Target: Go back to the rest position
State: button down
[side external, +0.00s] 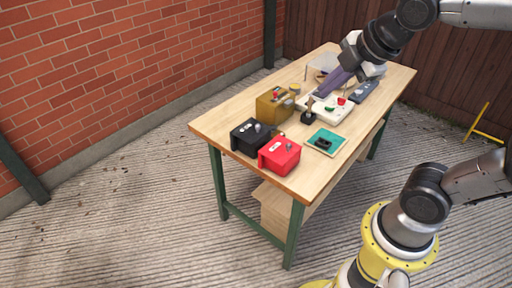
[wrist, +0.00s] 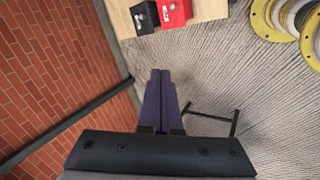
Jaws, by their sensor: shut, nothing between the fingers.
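My gripper (side external: 323,92) is over the far half of the wooden workbench (side external: 225,122) in the side external view, its long purple fingers pointing down and to the left. In the wrist view the fingers (wrist: 160,75) lie side by side, shut, with nothing between them. In the side view the fingertips overlap a white panel (side external: 340,113) with red and green parts; I cannot tell how far above it they are.
A black box (side external: 245,140), a red box (side external: 279,158) and a brown box (side external: 270,108) stand on the bench's nearer half. A teal pad (side external: 328,137) with a black part lies near the right edge. A dark grey block (side external: 364,91) lies farther back. A brick wall (side external: 130,60) stands left.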

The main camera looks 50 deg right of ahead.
jog(key=s+a+f+m+g+y, duration=0.1)
jog(key=s+f+m, duration=0.3)
jog(key=s+m, duration=0.5)
jog(key=a+m, duration=0.1)
jog(key=m, duration=0.4)
jog(key=shift+f, duration=0.4)
jog(key=c, duration=1.6)
grip_release()
